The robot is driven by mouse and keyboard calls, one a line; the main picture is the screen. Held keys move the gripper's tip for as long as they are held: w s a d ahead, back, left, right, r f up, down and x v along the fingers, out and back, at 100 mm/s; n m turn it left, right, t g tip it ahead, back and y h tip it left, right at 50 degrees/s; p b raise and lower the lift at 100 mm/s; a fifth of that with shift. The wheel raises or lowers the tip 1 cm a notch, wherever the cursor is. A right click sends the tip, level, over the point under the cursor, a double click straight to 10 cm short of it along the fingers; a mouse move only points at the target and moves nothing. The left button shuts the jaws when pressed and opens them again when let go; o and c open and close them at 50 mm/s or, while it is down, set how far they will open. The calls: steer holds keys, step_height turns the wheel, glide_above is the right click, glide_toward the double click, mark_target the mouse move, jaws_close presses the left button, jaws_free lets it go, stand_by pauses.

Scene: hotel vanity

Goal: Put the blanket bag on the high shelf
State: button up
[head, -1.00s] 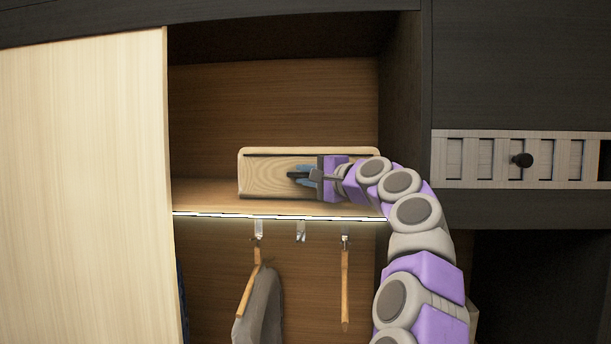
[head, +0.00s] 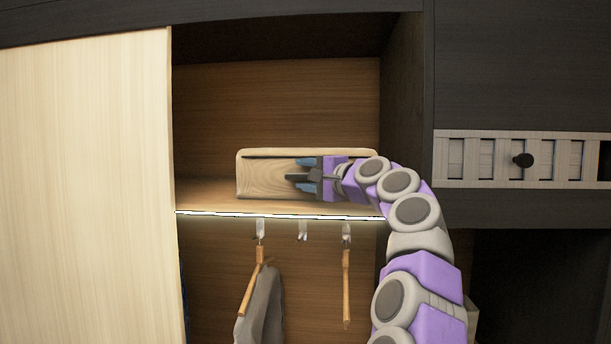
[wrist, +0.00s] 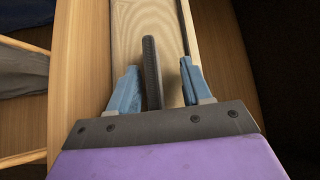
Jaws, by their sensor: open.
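The blanket bag (head: 262,180) looks like a long, pale, box-shaped bag with a wood-like grain and a dark slit along its top. It rests on the lit high shelf (head: 205,195), also seen in the wrist view (wrist: 90,60). My gripper (head: 304,174) is in front of the bag with its blue fingers apart. In the wrist view, the fingers (wrist: 157,85) stand on either side of a dark bar (wrist: 152,68) that looks like the bag's handle, with gaps on both sides. My gripper and arm hide the bag's right part.
Hooks (head: 302,230) hang below the shelf, with a wooden hanger (head: 346,285) and a grey garment (head: 262,305). A pale sliding panel (head: 85,180) borders the left, a dark cabinet (head: 520,70) the right. Room is free above the bag and left of it.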

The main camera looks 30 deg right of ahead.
steer(key=shift+s+d, duration=0.1)
steer(key=b+v, duration=0.3)
steer(key=v, duration=1.4)
steer(key=shift+f, duration=0.1)
steer(key=w+a+f+n+g+y+b, duration=0.15)
steer(key=a+f+n+g+b, duration=0.35)
steer(key=a+f, duration=0.9)
steer(key=s+a+f+n+g+b, duration=0.2)
steer(key=s+a+f+g, duration=0.1)
steer(key=a+f, duration=0.45)
steer(key=s+a+f+n+g+b, duration=0.2)
steer(key=s+a+f, duration=0.1)
steer(key=a+f, duration=0.5)
steer(key=s+d+f+n+g+h+b, duration=0.1)
steer(key=s+f+g+h+b, duration=0.1)
steer(key=s+f, duration=0.7)
steer(key=s+d+f+n+g+h+b, duration=0.1)
steer(key=s+f+g+b, duration=0.3)
steer(key=s+f, duration=0.5)
steer(key=s+f+n+g+h+b, duration=0.2)
steer(key=s+f, duration=0.7)
steer(key=f, duration=1.1)
steer(key=shift+s+d+f+n+g+h+b, duration=0.2)
steer(key=shift+d+f+n+g+h+b, duration=0.15)
steer(key=shift+n+g+h, duration=0.35)
